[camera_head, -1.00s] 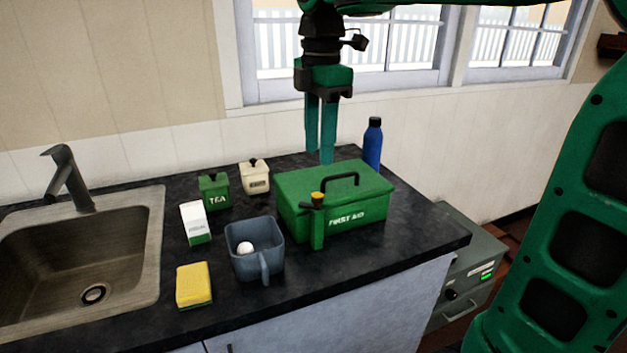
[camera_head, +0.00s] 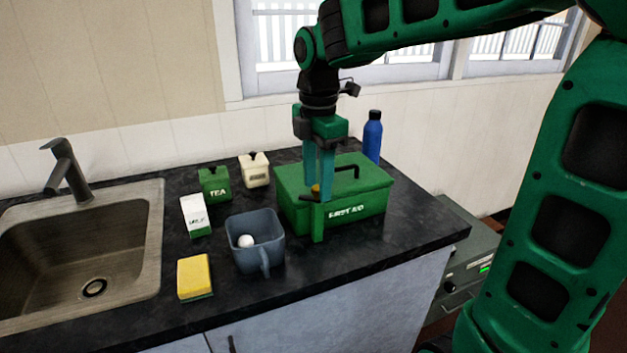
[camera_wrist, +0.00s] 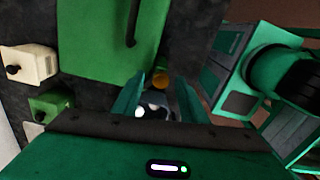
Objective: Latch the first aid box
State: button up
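The green first aid box (camera_head: 360,205) stands on the dark counter with its lid down and a black handle on top. At its front left corner is a green upright post (camera_head: 318,225) with a dark lever arm (camera_head: 307,198) and a yellow knob (camera_head: 316,188). My gripper (camera_head: 318,198) points down over this post, its fingers apart and its tips near the knob, partly hiding it. In the wrist view the knob (camera_wrist: 160,82) shows between the fingers (camera_wrist: 157,95). I cannot tell whether a finger touches it.
A grey-blue container (camera_head: 254,240) with a white ball stands left of the post. A yellow sponge (camera_head: 194,277), white-green carton (camera_head: 195,216), tea tin (camera_head: 214,184) and cream tin (camera_head: 254,170) stand farther left. A blue bottle (camera_head: 372,137) stands behind the box. The front right counter is clear.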

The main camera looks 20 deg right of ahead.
grip_shut()
jog(key=shift+m, duration=0.3)
jog(key=m, duration=0.4)
jog(key=shift+w+m, duration=0.1)
jog(key=shift+m, duration=0.2)
jog(key=m, duration=0.5)
jog(key=shift+r, duration=0.1)
dwell(0.4)
